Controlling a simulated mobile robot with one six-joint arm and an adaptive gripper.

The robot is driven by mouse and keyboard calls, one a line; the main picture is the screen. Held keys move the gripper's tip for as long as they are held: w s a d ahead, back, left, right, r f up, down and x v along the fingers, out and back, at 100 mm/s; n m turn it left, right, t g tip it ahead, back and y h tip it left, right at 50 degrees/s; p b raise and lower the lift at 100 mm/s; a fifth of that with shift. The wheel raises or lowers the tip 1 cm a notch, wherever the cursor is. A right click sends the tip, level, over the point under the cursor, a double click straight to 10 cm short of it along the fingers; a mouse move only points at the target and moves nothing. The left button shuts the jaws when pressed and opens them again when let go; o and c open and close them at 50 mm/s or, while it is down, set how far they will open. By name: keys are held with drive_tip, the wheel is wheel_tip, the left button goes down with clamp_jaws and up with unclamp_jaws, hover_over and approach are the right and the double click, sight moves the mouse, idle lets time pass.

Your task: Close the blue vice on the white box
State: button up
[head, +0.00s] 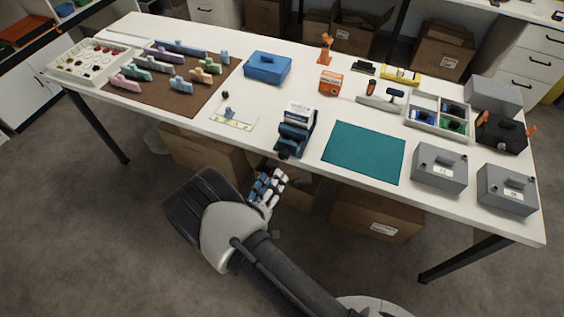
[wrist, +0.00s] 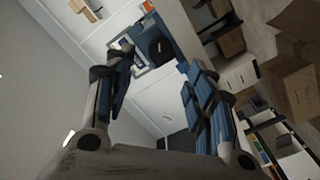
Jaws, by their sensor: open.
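The blue vice (head: 293,138) stands at the front edge of the white table in the head view, with a dark round handle at its near end. The white box (head: 299,110) stands upright at the vice, apparently between its jaws; I cannot tell whether both jaws touch it. My gripper (head: 274,183) is open and empty, in front of the table edge and short of the vice handle. In the wrist view, the blue vice (wrist: 153,30) and its dark handle show beyond my spread fingers. The white box there is partly hidden by the left finger.
A teal mat (head: 364,152) lies right of the vice, and a small white card (head: 233,116) lies left of it. A blue case (head: 267,68) and an orange box (head: 330,82) stand behind. Grey boxes (head: 439,170) stand at the right. Cartons (head: 377,219) sit under the table.

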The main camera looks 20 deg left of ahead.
sight(283, 158)
drive_tip(key=w, duration=0.3)
drive_tip(key=w+b, duration=0.1)
drive_tip(key=w, duration=0.4)
drive_tip(key=shift+w+d+b, duration=0.3)
drive_tip(key=shift+d+b, duration=0.05)
drive_tip(key=shift+b, duration=0.05)
drive_tip(key=shift+c, duration=0.6)
drive_tip(key=c, duration=1)
